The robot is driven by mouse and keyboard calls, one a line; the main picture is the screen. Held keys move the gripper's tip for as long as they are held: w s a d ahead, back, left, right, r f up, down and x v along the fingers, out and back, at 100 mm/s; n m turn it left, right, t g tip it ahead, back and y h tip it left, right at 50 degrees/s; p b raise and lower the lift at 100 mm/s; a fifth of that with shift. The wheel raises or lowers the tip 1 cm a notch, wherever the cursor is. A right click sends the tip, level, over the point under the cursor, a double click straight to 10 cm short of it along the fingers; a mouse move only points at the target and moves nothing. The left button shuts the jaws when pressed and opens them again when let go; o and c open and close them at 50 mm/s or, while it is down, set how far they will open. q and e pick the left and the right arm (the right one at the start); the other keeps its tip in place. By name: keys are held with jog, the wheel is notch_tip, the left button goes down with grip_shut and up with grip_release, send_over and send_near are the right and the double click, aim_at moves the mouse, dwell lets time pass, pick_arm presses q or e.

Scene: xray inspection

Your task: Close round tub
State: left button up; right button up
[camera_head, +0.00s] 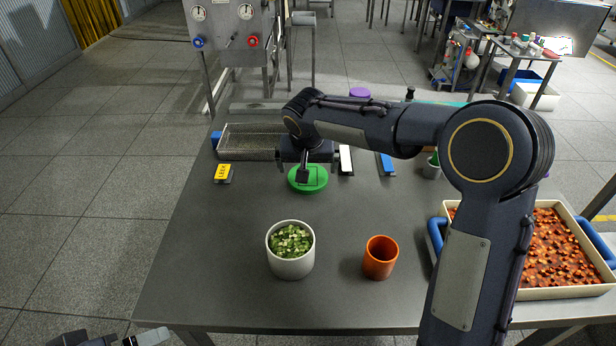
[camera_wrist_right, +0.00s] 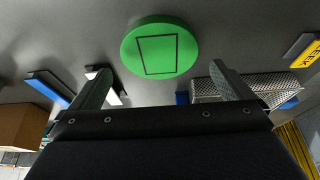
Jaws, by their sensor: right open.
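The round tub (camera_head: 290,262) is a white cylinder near the front middle of the table, uncovered and filled with chopped green pieces. A round green lid (camera_head: 319,184) lies behind it, partly hidden by my right gripper (camera_head: 304,176). In the right wrist view the lid (camera_wrist_right: 160,47) shows a dark square outline and appears just beyond the gap between the fingertips of my right gripper (camera_wrist_right: 160,80). That gripper is open and empty, apart from the lid. Part of my left gripper (camera_head: 112,339) shows at the bottom left edge, cut off by the frame.
An orange cup (camera_head: 380,258) stands right of the tub. A wire basket (camera_head: 232,146) and a yellow "LEEK" label (camera_head: 223,172) are at the back left. A tray with blue handles (camera_head: 565,293) holds reddish food at right. The table's left front is clear.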

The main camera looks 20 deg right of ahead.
jog(key=x, duration=0.4)
jog(key=shift+d+f, duration=0.1)
jog(key=shift+f, duration=0.1)
jog(key=c, duration=0.6)
